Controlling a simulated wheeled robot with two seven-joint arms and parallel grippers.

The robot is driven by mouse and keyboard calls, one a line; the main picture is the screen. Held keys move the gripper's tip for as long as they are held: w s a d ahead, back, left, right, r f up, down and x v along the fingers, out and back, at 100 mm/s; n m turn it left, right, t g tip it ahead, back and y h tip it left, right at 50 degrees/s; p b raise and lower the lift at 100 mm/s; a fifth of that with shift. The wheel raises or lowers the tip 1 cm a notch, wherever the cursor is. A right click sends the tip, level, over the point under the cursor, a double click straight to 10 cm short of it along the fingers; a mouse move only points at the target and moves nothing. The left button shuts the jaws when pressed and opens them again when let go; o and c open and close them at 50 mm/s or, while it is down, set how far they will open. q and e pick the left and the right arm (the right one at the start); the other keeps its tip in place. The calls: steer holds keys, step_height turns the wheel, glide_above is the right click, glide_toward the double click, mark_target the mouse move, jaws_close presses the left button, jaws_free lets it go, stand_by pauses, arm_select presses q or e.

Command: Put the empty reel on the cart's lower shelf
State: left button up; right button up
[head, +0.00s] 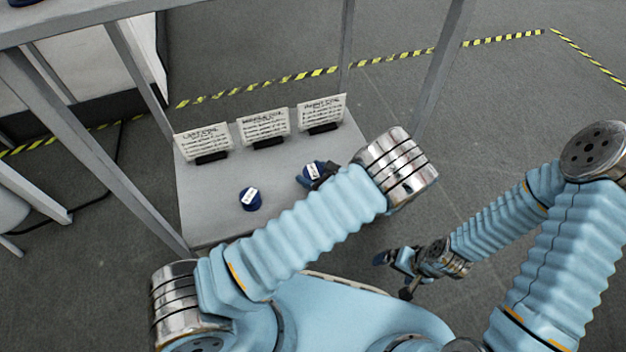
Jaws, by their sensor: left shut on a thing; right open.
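The cart's lower shelf (215,215) is a grey board between the cart's grey legs. My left gripper (316,177) is over the right part of this shelf, partly hidden by my own arm. It is shut on a small blue reel (309,168) with a white label. Whether that reel touches the shelf, I cannot tell. A second blue reel (251,203) with a white label stands on the shelf to the left, apart from the gripper. The labels are too small to read. My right gripper (387,258) is open and empty, to the right of the shelf over the floor.
Three white cards in black holders stand along the shelf's back: a left card (203,140), a middle card (263,125) and a right card (321,112). A cart leg (441,65) rises at the right. The shelf's left front is bare. Yellow-black tape (300,78) crosses the floor behind.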

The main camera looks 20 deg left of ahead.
mark_target(314, 180)
arm_select(q)
steer(key=shift+w+f, duration=0.25)
steer(key=shift+f, duration=0.1)
steer(key=shift+f+b, duration=0.3)
steer(key=shift+f, duration=1.2)
steer(key=o, duration=1.1)
steer(key=shift+f, duration=0.1)
steer(key=shift+c, duration=0.2)
steer(key=shift+d+r, duration=0.1)
steer(key=shift+r, duration=0.1)
steer(key=v, duration=1.1)
steer(key=shift+s+d+p, duration=0.15)
steer(key=shift+d+p, duration=0.15)
steer(key=shift+p, duration=0.05)
steer(key=shift+r, duration=0.1)
